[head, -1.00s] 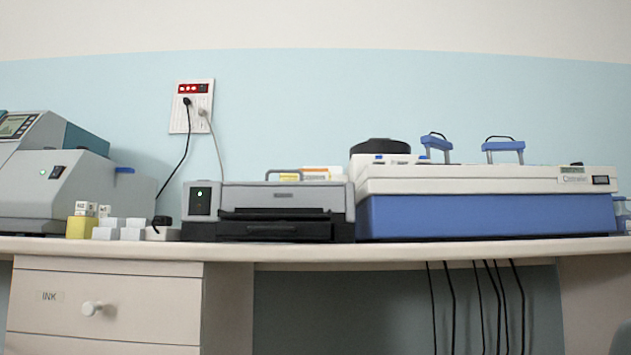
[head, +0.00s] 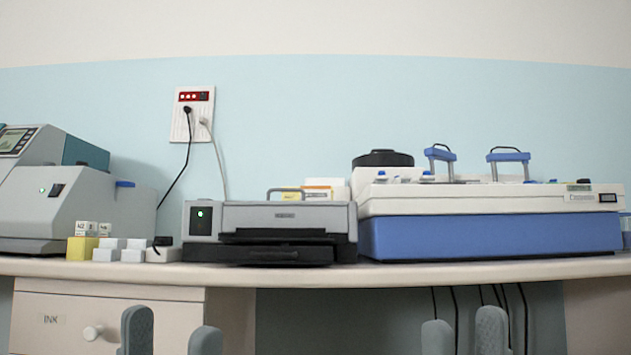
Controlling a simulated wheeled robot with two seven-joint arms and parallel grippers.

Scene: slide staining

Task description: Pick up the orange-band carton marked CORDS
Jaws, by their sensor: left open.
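Behind the grey printer, a pale carton with an orange band (head: 325,183) shows only its upper part. Any lettering on it is too small to read, so I cannot tell if it says CORDS. My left gripper (head: 171,327) is at the bottom edge, in front of the drawer and below the counter top, open and empty. My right gripper (head: 464,322) is at the bottom edge right of centre, also below the counter top, its two fingers apart with nothing between them.
The grey printer (head: 287,219) stands in front of the carton. A blue-and-white stainer (head: 490,236) fills the right and a grey machine (head: 85,215) the left. Small white blocks (head: 132,255) and a yellow block (head: 81,248) sit between. The counter's front edge (head: 400,275) lies above my grippers.

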